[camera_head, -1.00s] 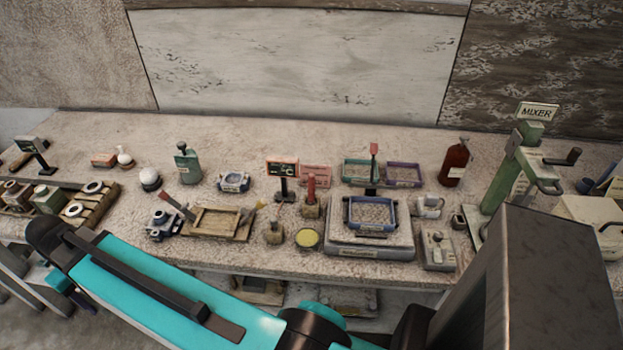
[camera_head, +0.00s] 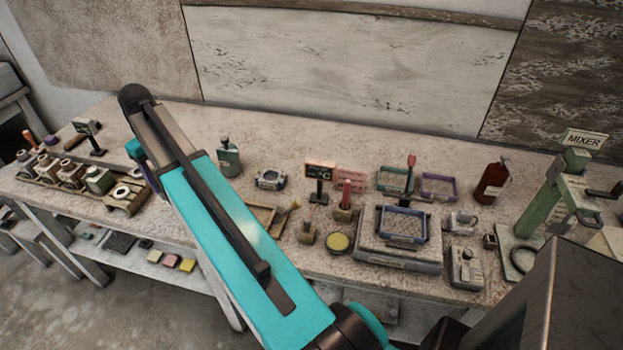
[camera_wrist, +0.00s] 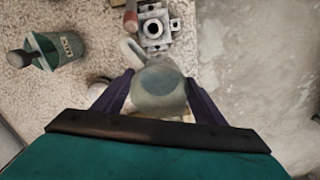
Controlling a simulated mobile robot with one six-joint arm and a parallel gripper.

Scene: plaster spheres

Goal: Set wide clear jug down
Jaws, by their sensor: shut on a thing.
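In the wrist view the wide clear jug (camera_wrist: 158,82) looks pale grey and see-through, with its handle toward the upper left. My gripper (camera_wrist: 158,92) is shut on it, one purple finger on each side. The tabletop shows beyond the jug in this view; I cannot tell how high the jug is above it. In the head view the jug is not visible; my teal arm reaches up and left across the bench (camera_head: 330,140) and covers part of it.
In the wrist view a green bottle (camera_wrist: 45,52) stands at left and a grey metal mould (camera_wrist: 154,25) at top. In the head view a wooden tray (camera_head: 262,216), a scale with a blue-rimmed tray (camera_head: 403,226), a red bottle (camera_head: 491,182) and a green mixer (camera_head: 545,205) crowd the bench.

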